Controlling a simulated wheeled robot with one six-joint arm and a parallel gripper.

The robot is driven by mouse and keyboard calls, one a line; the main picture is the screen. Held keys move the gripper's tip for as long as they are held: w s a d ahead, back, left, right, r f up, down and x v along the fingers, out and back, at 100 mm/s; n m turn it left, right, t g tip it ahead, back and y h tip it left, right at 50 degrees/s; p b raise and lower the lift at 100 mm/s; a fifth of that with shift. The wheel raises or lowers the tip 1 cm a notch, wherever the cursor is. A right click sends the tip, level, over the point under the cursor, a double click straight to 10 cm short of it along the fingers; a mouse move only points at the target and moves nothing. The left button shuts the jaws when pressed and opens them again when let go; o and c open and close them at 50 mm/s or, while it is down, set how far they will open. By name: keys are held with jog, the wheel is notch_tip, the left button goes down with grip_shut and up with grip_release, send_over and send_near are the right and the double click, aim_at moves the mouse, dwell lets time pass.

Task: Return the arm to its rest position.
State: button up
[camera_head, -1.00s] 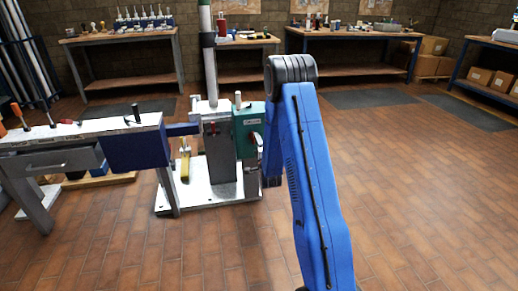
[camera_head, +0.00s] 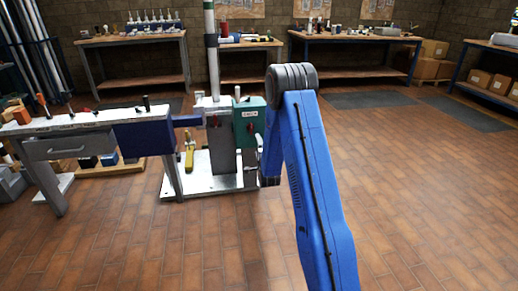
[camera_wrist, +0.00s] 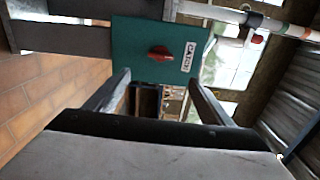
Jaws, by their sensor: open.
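My blue arm rises from the lower right of the head view and bends down at its dark elbow joint. My gripper (camera_wrist: 160,88) shows in the wrist view with its two fingers spread apart and nothing between them. Beyond the fingers is a green box (camera_wrist: 160,52) with a red knob (camera_wrist: 161,54) and a white label. In the head view the green box (camera_head: 249,126) is on the mast stand, just left of my arm. The gripper's fingers are hidden there behind or below my arm.
The mast (camera_head: 210,50) stands on a white base plate (camera_head: 205,187). A workbench (camera_head: 70,130) with a drawer and tools is at left. Back benches (camera_head: 355,37) line the wall, with cardboard boxes (camera_head: 433,47) at right. The brick floor (camera_head: 430,190) at right is clear.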

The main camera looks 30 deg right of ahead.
dwell(0.5)
jog(key=s+a+r+n+g+y, duration=0.25)
jog(key=s+a+r+n, duration=0.25)
jog(key=s+a+r, duration=0.35)
jog(key=s+a+r+n+g+y, duration=0.1)
jog(key=s+a+r+n+g, duration=0.3)
jog(key=s+r, duration=0.6)
jog(key=s+a+r+n+g, duration=0.1)
jog(key=s+a+n+g, duration=0.1)
jog(key=s, duration=1.1)
jog(key=s+a+r+n+g+y, duration=0.1)
jog(key=s+a+n, duration=0.3)
jog(key=s, duration=1)
jog(key=s+a+n+g, duration=0.2)
jog(key=s+n, duration=0.4)
jog(key=s, duration=0.8)
jog(key=shift+a+r+g, duration=0.4)
jog(key=shift+g, duration=0.15)
